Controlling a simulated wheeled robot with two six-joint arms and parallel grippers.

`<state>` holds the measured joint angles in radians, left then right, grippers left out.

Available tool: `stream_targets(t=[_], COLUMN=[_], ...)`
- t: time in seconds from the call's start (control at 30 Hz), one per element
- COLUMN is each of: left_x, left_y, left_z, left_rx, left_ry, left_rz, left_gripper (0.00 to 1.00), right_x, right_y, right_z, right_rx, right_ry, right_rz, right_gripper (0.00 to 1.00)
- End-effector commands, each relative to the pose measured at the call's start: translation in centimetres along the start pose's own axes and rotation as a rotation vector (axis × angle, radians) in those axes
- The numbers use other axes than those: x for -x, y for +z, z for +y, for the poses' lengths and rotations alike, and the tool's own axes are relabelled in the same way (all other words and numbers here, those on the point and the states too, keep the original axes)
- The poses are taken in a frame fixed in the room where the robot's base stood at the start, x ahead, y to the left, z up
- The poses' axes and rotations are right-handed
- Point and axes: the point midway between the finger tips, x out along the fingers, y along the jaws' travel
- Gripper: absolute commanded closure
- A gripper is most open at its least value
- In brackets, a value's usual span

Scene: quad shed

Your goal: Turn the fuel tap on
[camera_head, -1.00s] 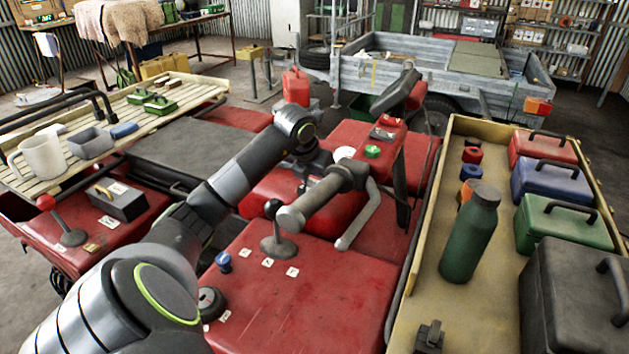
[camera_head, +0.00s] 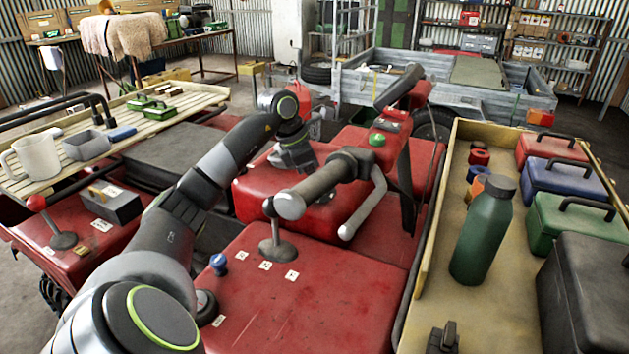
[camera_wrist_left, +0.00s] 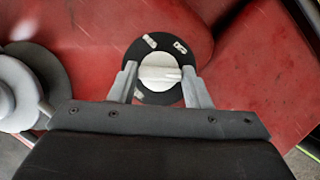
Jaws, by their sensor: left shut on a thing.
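The fuel tap (camera_wrist_left: 158,72) shows in the left wrist view as a round white knob on a black disc (camera_wrist_left: 137,51) with pale marks. Its ridged pointer lies toward the right of the picture. My left gripper (camera_wrist_left: 160,78) has one finger on each side of the knob and is shut on it. In the head view my left gripper (camera_head: 297,160) is low against the red body of the quad (camera_head: 310,204), behind the handlebar grip. The tap cannot be made out there. My right gripper is not in view.
The handlebar grip (camera_head: 325,178) and its lever (camera_head: 364,206) stand close to my left gripper. A black-knobbed lever (camera_head: 275,246) and a blue knob (camera_head: 219,264) are nearer. A tray (camera_head: 432,240) on the right holds a green bottle (camera_head: 483,232) and several boxes.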

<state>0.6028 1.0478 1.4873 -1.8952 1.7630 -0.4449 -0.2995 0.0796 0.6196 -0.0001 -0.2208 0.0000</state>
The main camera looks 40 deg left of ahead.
Motion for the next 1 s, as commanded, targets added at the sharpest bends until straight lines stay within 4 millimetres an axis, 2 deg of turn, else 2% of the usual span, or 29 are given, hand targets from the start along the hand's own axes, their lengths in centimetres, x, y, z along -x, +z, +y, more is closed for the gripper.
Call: stream_targets(t=[0.33,0.87,0.9,1.0], left_x=[0.15,0.19,0.19,0.15], left_y=[0.13,0.12,0.12,0.10], left_z=[0.16,0.19,0.19,0.17], left_rx=[-0.126,-0.148,-0.148,-0.147], left_ry=[-0.048,-0.056,-0.056,-0.057], left_rz=[-0.002,-0.002,-0.002,-0.001], left_gripper=[0.79,0.79,0.53,0.40], right_x=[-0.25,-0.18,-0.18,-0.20], right_y=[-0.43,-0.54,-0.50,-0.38], right_z=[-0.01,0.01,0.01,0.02], right_rx=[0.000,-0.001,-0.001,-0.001], right_ry=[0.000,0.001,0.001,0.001], right_rz=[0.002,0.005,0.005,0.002], right_gripper=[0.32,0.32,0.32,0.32])
